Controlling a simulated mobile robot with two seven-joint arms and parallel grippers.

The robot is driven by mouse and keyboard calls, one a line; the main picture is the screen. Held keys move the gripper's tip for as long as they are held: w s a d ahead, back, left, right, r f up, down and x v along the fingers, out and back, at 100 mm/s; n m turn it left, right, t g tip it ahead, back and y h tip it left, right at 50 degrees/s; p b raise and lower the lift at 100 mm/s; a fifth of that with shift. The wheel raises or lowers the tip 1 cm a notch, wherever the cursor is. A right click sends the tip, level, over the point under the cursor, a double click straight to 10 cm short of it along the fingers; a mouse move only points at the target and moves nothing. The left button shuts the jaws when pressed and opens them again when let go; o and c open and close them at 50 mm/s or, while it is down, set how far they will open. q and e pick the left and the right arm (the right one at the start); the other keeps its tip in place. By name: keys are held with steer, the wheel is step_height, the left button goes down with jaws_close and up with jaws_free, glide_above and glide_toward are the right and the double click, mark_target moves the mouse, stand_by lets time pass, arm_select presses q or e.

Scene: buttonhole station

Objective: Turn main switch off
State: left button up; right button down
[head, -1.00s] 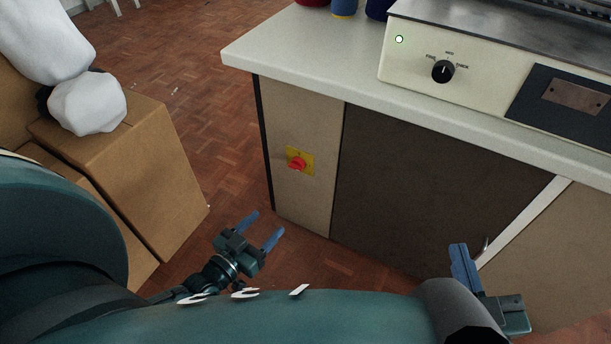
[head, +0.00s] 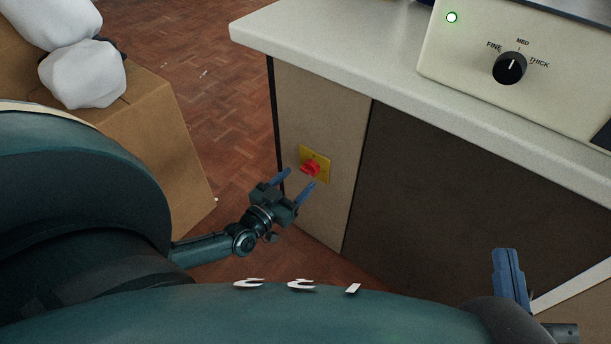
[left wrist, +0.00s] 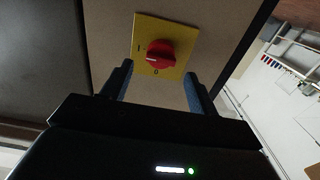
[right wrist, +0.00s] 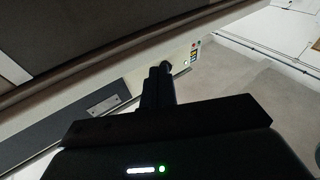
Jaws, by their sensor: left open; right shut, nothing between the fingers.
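The main switch is a red rotary knob (head: 311,168) on a yellow plate (head: 317,155) on the cabinet's side panel. In the left wrist view the knob (left wrist: 160,54) sits ahead of the fingers, with "I" on the plate at left and "O" below. Its white mark points left, toward the "I" side. My left gripper (head: 295,184) is open just in front of the plate, fingers apart, with nothing between them; it looks short of the knob. My right gripper (head: 509,274) is shut and empty at the lower right, away from the switch.
The light worktop (head: 330,55) overhangs the switch panel. On it stands a cream machine (head: 480,60) with a lit green lamp and a black FINE/MED/THICK dial (head: 509,68). Cardboard boxes (head: 160,140) with white bags stand at left. Wooden floor lies between.

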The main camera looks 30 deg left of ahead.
mark_target(306, 172)
arm_select(q)
steer(key=shift+w+d+b, duration=0.2)
steer(key=shift+w+b, duration=0.3)
steer(key=shift+w, duration=1.7)
steer(key=shift+c, duration=0.2)
steer(key=c, duration=0.9)
